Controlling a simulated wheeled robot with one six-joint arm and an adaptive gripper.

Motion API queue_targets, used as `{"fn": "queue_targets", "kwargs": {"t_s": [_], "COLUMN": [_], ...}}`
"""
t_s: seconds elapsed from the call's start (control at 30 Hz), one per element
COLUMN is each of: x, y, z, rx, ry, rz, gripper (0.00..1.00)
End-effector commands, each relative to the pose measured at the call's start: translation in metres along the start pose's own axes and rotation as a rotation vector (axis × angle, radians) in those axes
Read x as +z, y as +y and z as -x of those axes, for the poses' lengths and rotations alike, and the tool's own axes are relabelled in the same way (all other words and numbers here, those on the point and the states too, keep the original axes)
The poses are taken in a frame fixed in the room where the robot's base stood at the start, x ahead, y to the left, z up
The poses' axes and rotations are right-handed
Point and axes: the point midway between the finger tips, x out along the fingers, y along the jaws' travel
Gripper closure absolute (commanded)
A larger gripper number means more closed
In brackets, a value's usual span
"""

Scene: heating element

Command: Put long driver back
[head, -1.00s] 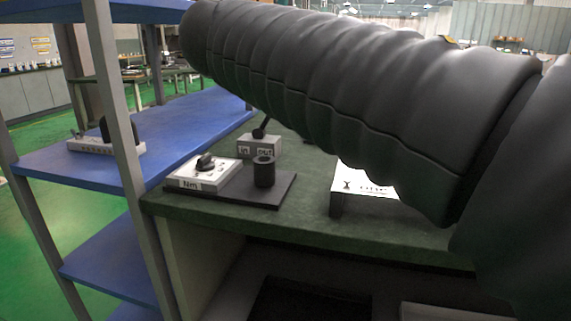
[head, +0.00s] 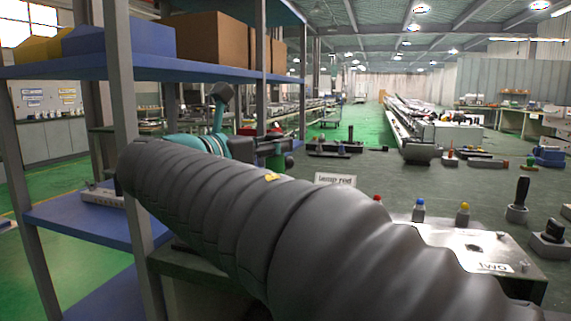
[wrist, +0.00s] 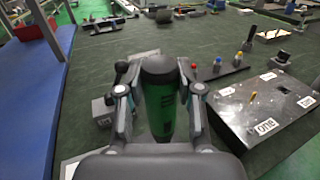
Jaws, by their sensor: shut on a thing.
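My gripper (wrist: 160,94) is shut on a green-and-black driver (wrist: 160,112) in the wrist view.
A grey metal box (wrist: 245,122) with labels stands at right on the dark green bench (wrist: 225,50). Coloured knobs stand beside it. A blue shelf (wrist: 30,90) lies at left. A dark rack (wrist: 105,24) lies at the far side. Bench between is mostly clear.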

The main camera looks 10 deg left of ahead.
Motion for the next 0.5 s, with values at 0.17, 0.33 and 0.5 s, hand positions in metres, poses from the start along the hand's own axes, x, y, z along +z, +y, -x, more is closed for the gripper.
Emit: {"fn": "queue_targets", "kwargs": {"t_s": [0.17,0.33,0.5], "x": [-0.025,-0.034,-0.034], "y": [-0.001,-0.001,-0.001], "z": [0.000,0.000,0.000], "rx": [0.000,0.000,0.000], "ry": [-0.001,-0.001,-0.001], "rz": [0.001,-0.002,-0.002], "gripper": [1.00,1.00,1.00]}}
